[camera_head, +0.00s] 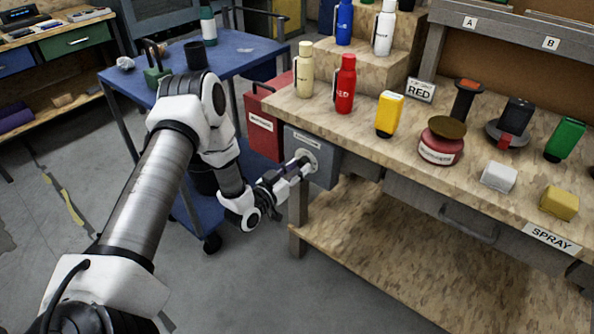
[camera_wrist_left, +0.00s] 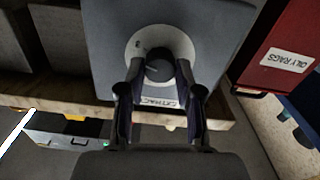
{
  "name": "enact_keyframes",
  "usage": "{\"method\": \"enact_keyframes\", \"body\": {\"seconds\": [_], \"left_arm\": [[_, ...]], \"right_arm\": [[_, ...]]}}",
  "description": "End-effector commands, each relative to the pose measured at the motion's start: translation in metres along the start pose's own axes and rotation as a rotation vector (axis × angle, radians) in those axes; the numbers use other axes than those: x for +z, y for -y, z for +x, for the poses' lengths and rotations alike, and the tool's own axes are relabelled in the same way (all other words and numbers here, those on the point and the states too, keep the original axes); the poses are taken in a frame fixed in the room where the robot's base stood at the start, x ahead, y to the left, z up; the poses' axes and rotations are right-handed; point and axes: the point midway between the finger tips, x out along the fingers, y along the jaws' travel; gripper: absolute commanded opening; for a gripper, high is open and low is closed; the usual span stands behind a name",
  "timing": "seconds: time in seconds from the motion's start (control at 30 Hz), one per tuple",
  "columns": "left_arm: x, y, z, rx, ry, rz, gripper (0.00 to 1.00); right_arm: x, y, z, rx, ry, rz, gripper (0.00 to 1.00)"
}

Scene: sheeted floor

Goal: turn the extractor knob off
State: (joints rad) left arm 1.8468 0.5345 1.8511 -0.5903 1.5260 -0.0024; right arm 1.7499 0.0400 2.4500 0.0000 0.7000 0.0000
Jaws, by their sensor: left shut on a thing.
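The extractor box (camera_head: 322,172) is a grey box below the front left corner of the workbench. Its front has a pale round dial (camera_wrist_left: 178,41) with a dark knob (camera_wrist_left: 159,69) in the middle. My left gripper (camera_head: 304,164) reaches the box from the left. In the left wrist view its two fingers (camera_wrist_left: 160,72) stand on either side of the knob, shut on it. A label (camera_wrist_left: 160,102) lies just below the dial, partly covered. The knob's exact pointer direction is hard to read. My right gripper is out of view.
A red oily rags bin (camera_head: 262,127) stands left of the box. The wooden workbench (camera_head: 312,109) holds bottles and other items. A blue cart (camera_head: 245,52) is behind my left arm. The floor (camera_head: 345,296) in front is clear.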

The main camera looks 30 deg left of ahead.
Motion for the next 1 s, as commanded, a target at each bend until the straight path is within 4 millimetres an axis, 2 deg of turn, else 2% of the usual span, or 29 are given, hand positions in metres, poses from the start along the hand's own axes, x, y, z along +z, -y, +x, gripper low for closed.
{"method": "enact_keyframes", "body": {"seconds": [1.0], "left_arm": [[0.000, 0.002, 0.002, 0.002, -0.010, -0.952, 0.00]], "right_arm": [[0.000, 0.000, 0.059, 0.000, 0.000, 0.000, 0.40]]}}
